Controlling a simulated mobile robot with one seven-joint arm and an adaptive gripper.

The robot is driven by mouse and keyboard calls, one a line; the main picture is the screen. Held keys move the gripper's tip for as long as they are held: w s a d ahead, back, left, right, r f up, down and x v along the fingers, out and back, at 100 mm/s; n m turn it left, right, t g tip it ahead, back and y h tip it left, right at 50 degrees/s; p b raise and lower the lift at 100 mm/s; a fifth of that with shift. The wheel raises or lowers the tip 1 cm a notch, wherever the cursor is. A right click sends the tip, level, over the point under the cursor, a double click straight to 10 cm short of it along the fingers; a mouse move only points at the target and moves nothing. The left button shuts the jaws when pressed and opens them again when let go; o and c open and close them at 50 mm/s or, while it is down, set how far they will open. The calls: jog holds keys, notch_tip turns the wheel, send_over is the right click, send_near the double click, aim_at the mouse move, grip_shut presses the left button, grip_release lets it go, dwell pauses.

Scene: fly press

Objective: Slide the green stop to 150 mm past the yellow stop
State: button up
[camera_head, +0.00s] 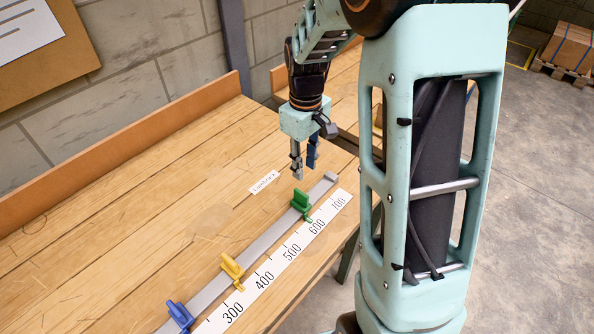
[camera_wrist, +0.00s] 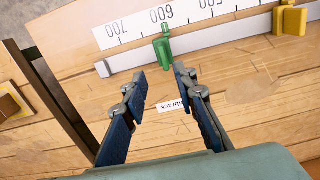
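A green stop (camera_head: 301,203) sits on a grey rail (camera_head: 250,239), its pointer close to the 600 mark of the white scale (camera_head: 283,263). The yellow stop (camera_head: 232,267) is farther down the rail, its pointer about midway between 300 and 400. My gripper (camera_head: 304,172) is open and empty, above the table behind the rail's far end. In the wrist view my gripper (camera_wrist: 160,76) has its two fingers apart, with the green stop (camera_wrist: 163,51) just beyond the gap between the tips. The yellow stop (camera_wrist: 291,19) shows at the top right there.
A blue stop (camera_head: 180,315) is on the rail at the lower left. A small white label (camera_head: 264,182) lies on the wooden table (camera_head: 150,220) behind the rail. A raised wooden board (camera_head: 120,165) edges the table's back. The table top around the rail looks clear.

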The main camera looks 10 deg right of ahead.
aim_at(301, 192)
jog(key=shift+a+f, duration=0.35)
jog(key=shift+f, duration=0.25)
notch_tip(301, 192, down, 10)
grip_shut()
